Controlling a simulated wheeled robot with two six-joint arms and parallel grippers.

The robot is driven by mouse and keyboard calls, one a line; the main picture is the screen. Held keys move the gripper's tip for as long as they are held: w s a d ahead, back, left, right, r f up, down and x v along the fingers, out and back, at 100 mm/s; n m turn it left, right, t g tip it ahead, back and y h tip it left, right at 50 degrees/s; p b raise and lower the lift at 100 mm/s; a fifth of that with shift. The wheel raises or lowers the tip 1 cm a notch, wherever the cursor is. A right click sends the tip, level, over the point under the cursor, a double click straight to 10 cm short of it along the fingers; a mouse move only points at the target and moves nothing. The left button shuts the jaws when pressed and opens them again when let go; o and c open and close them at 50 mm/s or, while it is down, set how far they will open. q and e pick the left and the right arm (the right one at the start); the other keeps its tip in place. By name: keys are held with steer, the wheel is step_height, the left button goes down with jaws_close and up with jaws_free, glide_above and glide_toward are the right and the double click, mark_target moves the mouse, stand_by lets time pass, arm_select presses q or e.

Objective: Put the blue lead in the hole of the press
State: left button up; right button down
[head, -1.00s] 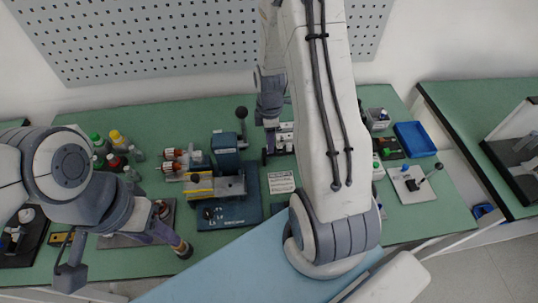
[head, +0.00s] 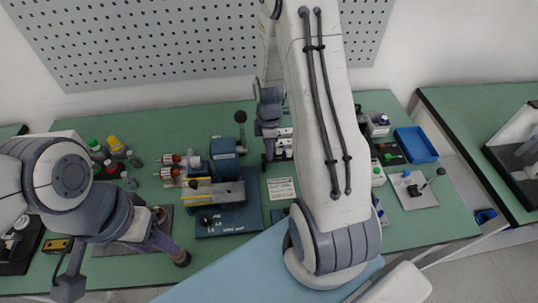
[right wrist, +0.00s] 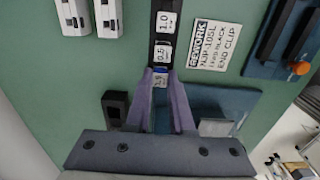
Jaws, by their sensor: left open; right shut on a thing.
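My right gripper (right wrist: 161,74) shows in the right wrist view with its purple fingers close together over a black strip with white number labels. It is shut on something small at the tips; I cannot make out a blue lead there. In the head view the right gripper (head: 268,150) is partly hidden by my arm, left of its upper arm. My left gripper (head: 180,256) is open and empty at the front left of the bench. A blue machine with a black-knobbed lever (head: 225,150) stands mid-bench. A white plate with a lever (head: 412,188) stands at right. I cannot tell which is the press.
Bottles (head: 115,147) stand at the back left of the green bench. A blue tray (head: 415,145) lies at the back right. A rework card (right wrist: 215,48) lies right of the strip, with white units (right wrist: 105,18) to its left. My right arm covers the middle.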

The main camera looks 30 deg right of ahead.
steer(key=shift+r+p, duration=2.25)
steer(key=shift+r, duration=0.55)
